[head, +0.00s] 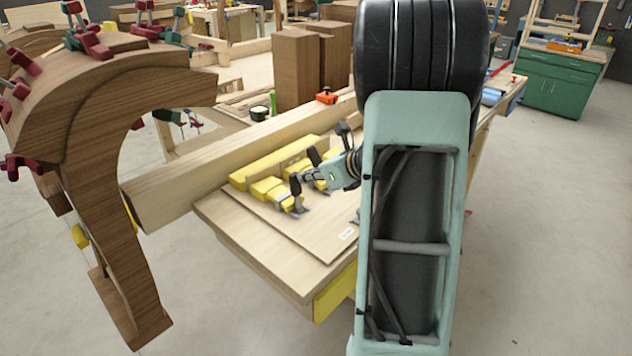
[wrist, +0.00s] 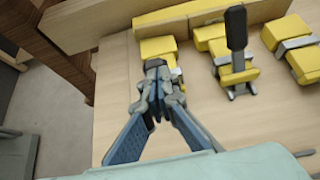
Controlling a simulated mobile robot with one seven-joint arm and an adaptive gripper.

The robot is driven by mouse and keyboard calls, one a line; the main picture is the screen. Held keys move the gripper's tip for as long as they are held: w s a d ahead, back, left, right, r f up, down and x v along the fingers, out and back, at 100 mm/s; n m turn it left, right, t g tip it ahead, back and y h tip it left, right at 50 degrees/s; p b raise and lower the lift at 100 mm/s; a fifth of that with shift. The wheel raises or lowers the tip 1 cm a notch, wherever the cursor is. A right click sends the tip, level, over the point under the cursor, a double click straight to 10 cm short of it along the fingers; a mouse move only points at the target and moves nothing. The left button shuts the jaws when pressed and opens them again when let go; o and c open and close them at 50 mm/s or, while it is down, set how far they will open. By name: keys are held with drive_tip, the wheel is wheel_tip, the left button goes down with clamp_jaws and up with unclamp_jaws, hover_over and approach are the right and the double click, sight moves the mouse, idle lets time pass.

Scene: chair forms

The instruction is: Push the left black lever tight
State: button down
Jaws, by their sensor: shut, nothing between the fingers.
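The left black lever (head: 295,186) stands roughly upright on the nearest yellow clamp block (head: 270,192) in the head view. In the wrist view the left yellow block (wrist: 158,47) shows, but its lever is largely hidden behind my fingers. My gripper (head: 308,175) is shut and empty, with its fingertips close beside the left lever; I cannot tell whether they touch. It also shows in the wrist view (wrist: 156,75), fingertips together in front of the left block. A second black lever (wrist: 236,28) stands upright on the middle clamp, to the right.
The clamps sit on a wooden board (head: 320,245) on a workbench, along a yellow rail (head: 275,160) and a long wooden beam (head: 190,185). A third yellow clamp block (wrist: 306,60) is at the right. A large curved wooden form (head: 110,150) stands at the left. The front of the board is clear.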

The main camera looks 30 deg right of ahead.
sight(294, 172)
drive_tip(key=w, duration=0.1)
drive_tip(key=w+a, duration=0.1)
drive_tip(key=w+b, duration=0.1)
drive_tip(key=w, duration=0.1)
drive_tip(key=shift+a, duration=0.3)
drive_tip(key=shift+w+a+f+b, duration=0.15)
drive_tip(key=shift+w+a+b, duration=0.1)
drive_tip(key=shift+w, duration=0.45)
drive_tip(key=shift+w+a+f+b, duration=0.1)
drive_tip(key=shift+w+a+f, duration=0.1)
drive_tip(key=shift+w, duration=0.45)
drive_tip(key=shift+r, duration=0.1)
